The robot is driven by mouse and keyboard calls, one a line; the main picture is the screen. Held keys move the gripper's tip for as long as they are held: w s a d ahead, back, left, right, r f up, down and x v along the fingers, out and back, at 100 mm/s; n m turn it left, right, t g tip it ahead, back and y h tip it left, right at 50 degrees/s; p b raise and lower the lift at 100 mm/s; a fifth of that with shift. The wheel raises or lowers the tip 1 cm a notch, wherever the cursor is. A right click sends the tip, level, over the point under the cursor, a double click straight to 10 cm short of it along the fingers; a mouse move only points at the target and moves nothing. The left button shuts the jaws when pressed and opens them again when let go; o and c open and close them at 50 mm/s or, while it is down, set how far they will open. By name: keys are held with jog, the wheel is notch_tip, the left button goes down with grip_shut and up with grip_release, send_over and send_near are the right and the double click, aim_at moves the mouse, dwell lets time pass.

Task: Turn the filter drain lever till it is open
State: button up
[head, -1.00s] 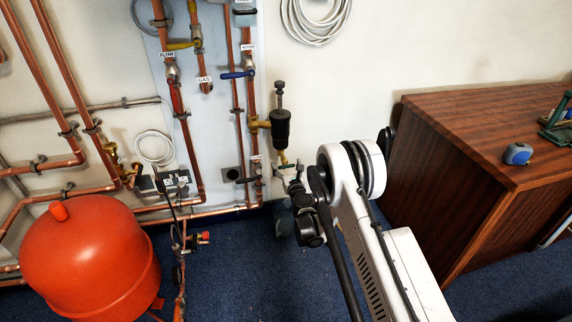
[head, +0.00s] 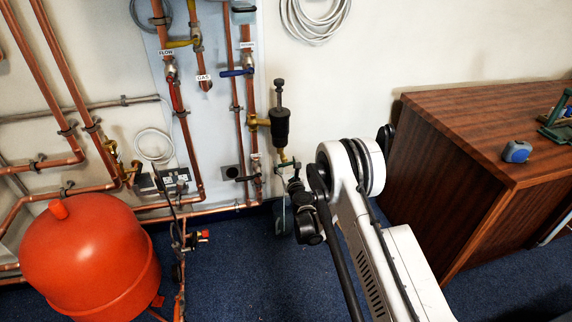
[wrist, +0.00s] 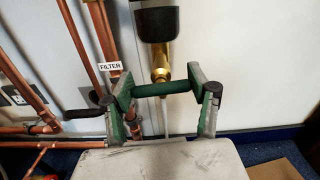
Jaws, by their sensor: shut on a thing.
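The filter is a dark cylinder (head: 280,126) on the wall pipework, and its lower end (wrist: 157,24) shows at the top of the wrist view. A brass drain fitting (wrist: 160,66) hangs below it. The filter drain lever (wrist: 164,88) is a dark green bar lying crosswise, almost level, just under the brass fitting. My gripper (wrist: 160,91) is shut on this lever, with one green-padded finger at each end of it. In the head view my gripper (head: 287,176) is small below the filter, and the lever cannot be made out clearly there.
A black lever (wrist: 85,113) sits on the copper pipe left of my gripper, near the FILTER label (wrist: 109,66). A red-orange tank (head: 88,258) stands at the left. A wooden cabinet (head: 450,185) stands at the right.

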jog(key=n, duration=0.4)
jog(key=shift+a, duration=0.1)
jog(key=n, duration=0.4)
jog(key=shift+a+n, duration=0.1)
jog(key=shift+n, duration=0.2)
jog(key=n, duration=0.4)
jog(key=shift+f, duration=0.15)
jog(key=shift+a+f+n, duration=0.1)
jog(key=shift+n, duration=2)
jog(key=o, duration=1.2)
jog(key=shift+s, duration=0.1)
jog(key=shift+v, duration=3.75)
